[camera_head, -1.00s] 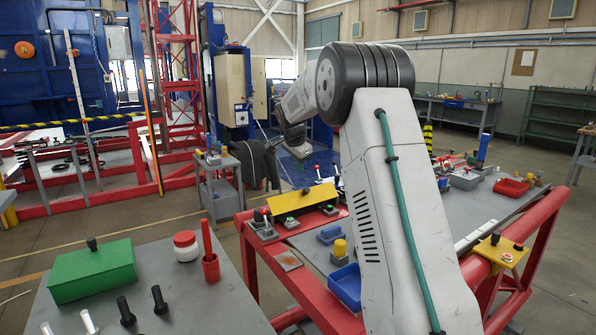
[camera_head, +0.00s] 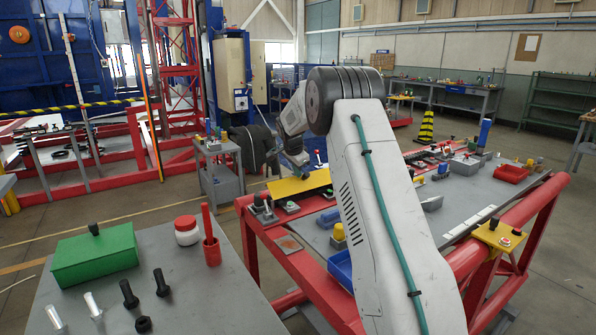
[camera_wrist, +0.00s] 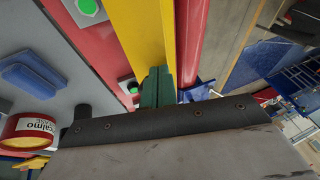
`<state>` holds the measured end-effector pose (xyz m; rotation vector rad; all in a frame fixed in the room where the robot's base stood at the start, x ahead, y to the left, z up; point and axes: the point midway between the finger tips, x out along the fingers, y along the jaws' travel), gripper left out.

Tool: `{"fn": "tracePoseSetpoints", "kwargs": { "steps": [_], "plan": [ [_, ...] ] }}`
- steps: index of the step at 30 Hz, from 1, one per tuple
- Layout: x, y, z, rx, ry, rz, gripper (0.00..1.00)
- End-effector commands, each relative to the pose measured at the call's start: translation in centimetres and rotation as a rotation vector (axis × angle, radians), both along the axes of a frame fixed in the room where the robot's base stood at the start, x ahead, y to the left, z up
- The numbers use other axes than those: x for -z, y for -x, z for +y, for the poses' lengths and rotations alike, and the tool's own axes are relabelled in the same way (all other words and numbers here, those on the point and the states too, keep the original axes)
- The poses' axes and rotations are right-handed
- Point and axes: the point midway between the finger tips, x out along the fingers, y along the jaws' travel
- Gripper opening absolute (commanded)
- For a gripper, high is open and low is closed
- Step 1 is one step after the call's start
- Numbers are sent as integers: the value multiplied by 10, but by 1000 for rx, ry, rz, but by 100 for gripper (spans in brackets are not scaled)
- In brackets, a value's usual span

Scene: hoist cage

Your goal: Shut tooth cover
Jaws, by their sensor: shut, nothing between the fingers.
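The long yellow panel (camera_head: 300,184), which I take to be the tooth cover, lies tilted along the far left side of the red-framed bench. In the wrist view the yellow panel (camera_wrist: 138,32) runs from the top edge down to my gripper, with red surface on both sides. My gripper (camera_wrist: 157,88) has green fingers, which are shut and empty. They overlap the panel's near end in the picture; I cannot tell whether they touch it. In the head view my gripper (camera_head: 301,160) is small, just above and behind the panel. The teeth are not visible.
Grey stands with green buttons (camera_head: 291,207) sit before the panel. A blue bin (camera_head: 339,268) and other small parts are on the bench. A table at front left holds a green box (camera_head: 95,256), a red-lidded jar (camera_head: 187,231) and bolts. A grey cart (camera_head: 219,168) stands behind.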

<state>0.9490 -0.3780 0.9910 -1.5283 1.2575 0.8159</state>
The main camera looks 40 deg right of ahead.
Motion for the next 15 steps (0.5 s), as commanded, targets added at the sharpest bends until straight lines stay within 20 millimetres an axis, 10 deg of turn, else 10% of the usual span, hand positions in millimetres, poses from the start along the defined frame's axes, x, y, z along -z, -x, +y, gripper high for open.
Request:
{"fn": "tracePoseSetpoints", "kwargs": {
  "steps": [15],
  "plan": [
    [3,-6,1,-1,-8,93,0]
  ]
}}
